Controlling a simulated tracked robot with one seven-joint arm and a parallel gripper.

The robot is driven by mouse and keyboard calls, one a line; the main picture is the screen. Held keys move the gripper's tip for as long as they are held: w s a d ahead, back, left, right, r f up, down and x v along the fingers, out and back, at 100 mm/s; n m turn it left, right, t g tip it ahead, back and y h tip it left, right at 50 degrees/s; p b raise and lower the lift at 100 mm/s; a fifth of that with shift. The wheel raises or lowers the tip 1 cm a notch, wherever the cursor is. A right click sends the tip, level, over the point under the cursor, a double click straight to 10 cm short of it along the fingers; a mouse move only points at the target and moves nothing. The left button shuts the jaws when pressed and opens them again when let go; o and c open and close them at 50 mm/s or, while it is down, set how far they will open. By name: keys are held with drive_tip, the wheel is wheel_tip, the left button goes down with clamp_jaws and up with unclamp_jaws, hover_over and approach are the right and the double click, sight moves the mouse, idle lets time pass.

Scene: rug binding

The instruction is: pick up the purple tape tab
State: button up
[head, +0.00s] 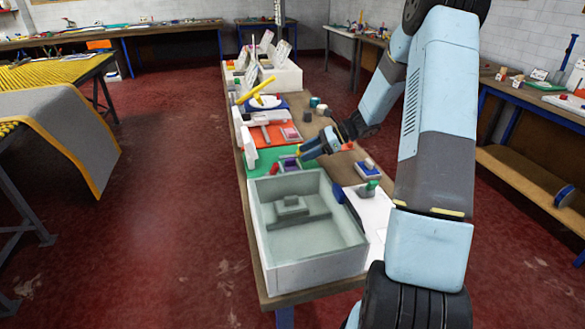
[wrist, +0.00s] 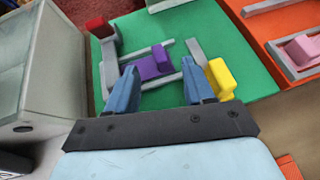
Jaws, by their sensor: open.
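The purple tape tab (wrist: 151,64) lies in a small grey frame (wrist: 118,72) on a green mat (wrist: 254,79) in the wrist view. In the head view the tab (head: 289,164) is a small purple patch just left of my gripper. My gripper (wrist: 155,88) is open, its two blue fingers on either side of the tab's near end. The fingers do not touch the tab as far as I can see. In the head view my gripper (head: 303,156) is low over the green mat, and its fingertips are partly hard to make out.
A grey-walled bin (head: 306,270) stands at the near end of the bench. An orange mat (wrist: 290,30) with a pink block (wrist: 303,49) adjoins the green mat.

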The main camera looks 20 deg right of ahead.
sight(294, 159)
drive_tip(key=x, duration=0.5)
drive_tip(key=shift+d+f, duration=0.1)
drive_tip(key=shift+f, duration=0.15)
clamp_jaws()
